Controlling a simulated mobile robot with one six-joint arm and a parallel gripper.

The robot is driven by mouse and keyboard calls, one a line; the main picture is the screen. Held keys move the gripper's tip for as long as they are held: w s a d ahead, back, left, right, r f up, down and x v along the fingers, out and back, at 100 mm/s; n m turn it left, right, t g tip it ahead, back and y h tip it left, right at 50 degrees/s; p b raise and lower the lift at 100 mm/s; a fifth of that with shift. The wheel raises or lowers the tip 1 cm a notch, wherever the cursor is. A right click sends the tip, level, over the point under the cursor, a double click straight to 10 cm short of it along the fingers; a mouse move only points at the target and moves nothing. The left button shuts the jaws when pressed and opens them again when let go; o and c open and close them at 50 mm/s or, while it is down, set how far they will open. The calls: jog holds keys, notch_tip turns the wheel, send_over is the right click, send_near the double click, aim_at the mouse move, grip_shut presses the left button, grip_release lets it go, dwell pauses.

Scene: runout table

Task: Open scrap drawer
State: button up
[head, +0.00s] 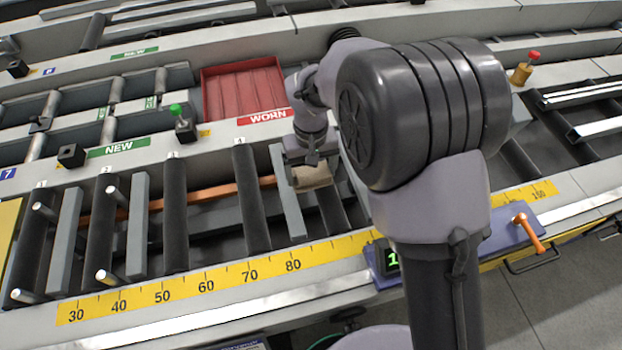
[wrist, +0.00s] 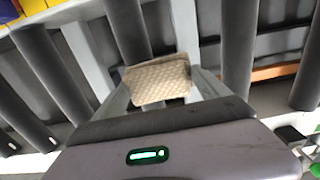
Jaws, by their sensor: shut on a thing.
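My gripper (head: 312,168) hangs over the dark rollers, right of the red tray. It is shut on a tan, woven-looking block (head: 314,178). In the wrist view the block (wrist: 157,82) sits between the two grey fingers, with rollers behind it. A dark bar handle (head: 531,263) shows on the front face below the table's right edge, beside a yellow strip. No label shows there, so I cannot tell whether it belongs to the scrap drawer. My gripper is well away from this handle.
A red tray (head: 213,98) stands behind the rollers, with a WORN label (head: 265,117) in front. A yellow scale (head: 215,277) runs along the front edge. A blue box with an orange lever (head: 528,233) sits at right. Floor (head: 570,300) shows at lower right.

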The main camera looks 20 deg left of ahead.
aim_at(311, 174)
notch_tip(311, 174, down, 3)
jog(key=shift+f+b, duration=0.15)
jog(key=shift+b, duration=0.65)
jog(key=shift+r, duration=0.2)
jog(key=o, duration=1.2)
jog(key=shift+f, duration=0.15)
jog(key=shift+c, duration=0.2)
